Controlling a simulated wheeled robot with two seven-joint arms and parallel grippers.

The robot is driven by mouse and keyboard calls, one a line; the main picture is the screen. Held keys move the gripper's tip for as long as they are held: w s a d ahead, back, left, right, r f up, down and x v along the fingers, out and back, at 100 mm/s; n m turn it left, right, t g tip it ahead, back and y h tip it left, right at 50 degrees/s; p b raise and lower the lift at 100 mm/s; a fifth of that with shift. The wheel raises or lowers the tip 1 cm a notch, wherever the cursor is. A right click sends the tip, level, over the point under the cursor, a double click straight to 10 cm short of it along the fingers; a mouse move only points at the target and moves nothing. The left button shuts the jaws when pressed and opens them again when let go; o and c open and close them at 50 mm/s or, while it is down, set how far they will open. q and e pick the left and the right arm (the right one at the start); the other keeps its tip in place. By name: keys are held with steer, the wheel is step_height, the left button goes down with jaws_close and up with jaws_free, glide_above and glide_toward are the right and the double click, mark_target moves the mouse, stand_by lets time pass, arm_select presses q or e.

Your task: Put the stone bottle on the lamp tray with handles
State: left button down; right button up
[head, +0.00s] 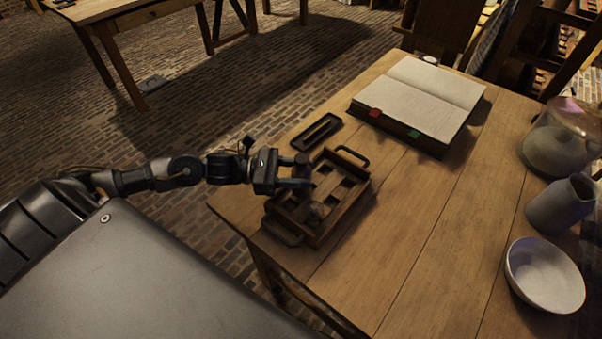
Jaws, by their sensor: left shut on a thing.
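The lamp tray with handles (362,190) is a dark wooden tray with a gridded inside, near the table's left edge. A loop handle stands at its far end and another at its near end. My left gripper (303,171) reaches in from the left over the tray's left side. It is shut on a small dark thing that its fingers mostly hide, likely the stone bottle. A small brownish rounded form (316,211) shows just below the fingers, within the tray's outline. I cannot tell whether it is part of the held thing or whether it touches the tray floor. My right gripper is out of view.
A small dark narrow tray (317,132) lies behind the lamp tray. An open book (421,97) lies at the back. A grey jug (559,206), a white bowl (544,275) and a glass dome (562,138) stand at the right. The table's middle (440,220) is clear.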

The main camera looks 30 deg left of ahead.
arm_select(q)
steer(key=shift+f, duration=0.55)
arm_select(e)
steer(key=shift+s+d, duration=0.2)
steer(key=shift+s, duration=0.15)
arm_select(q)
steer(key=shift+f, duration=0.1)
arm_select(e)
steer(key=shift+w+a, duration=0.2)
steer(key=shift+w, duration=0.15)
arm_select(q)
steer(key=c, duration=0.8)
jaws_free()
steer(key=shift+o, duration=0.2)
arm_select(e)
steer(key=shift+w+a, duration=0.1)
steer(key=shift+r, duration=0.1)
